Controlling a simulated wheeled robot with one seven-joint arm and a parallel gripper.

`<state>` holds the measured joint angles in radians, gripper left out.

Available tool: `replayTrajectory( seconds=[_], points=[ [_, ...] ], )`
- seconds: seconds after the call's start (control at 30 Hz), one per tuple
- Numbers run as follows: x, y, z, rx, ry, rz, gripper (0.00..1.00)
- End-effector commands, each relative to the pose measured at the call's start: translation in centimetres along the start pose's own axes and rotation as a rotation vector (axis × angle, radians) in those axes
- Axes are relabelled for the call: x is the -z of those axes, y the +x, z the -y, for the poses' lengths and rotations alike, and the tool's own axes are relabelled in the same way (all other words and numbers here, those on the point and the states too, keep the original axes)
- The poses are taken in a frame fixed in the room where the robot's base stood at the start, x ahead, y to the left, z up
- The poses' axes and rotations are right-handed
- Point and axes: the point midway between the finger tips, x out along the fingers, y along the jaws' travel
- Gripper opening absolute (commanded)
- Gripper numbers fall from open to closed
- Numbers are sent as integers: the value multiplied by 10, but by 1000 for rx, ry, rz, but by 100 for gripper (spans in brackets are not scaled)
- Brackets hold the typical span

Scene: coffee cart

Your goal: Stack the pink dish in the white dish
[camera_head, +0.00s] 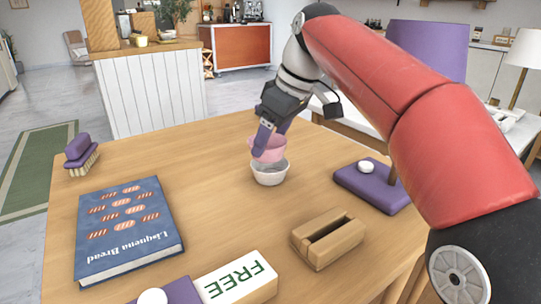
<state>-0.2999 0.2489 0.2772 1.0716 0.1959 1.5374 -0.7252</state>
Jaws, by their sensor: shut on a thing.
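The white dish (269,177) stands on the wooden table (215,178), a little right of the middle of the view. The pink dish (272,150) is directly above it, its lower part at the white dish's rim. I cannot tell whether the pink dish rests in the white one or hangs just over it. My gripper (265,143) reaches down from the upper right and is shut on the pink dish's wall. The finger in front hides part of the pink dish's left side.
A blue book (127,228) and a purple brush (81,150) lie at the left. A FREE sign (236,282) is at the front edge. A wooden block with a slot (327,240) and a purple stand (375,187) are at the right. The table left of the dishes is clear.

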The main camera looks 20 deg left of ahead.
Motion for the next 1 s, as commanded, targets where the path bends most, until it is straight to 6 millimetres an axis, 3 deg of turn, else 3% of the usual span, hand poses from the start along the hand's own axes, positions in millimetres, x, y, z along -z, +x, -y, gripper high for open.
replayTrajectory(
  seconds=[0.03,0.1,0.47,0.5,0.63,1.0],
  points=[
    [-6,14,-2,0,0,0,46],
    [-9,18,-3,0,-1,0,46],
    [-9,18,-3,0,-1,0,46],
    [-9,18,-3,0,-1,0,72],
    [-9,17,-3,0,-1,0,89],
    [-8,12,-3,0,-1,0,91]
  ],
)
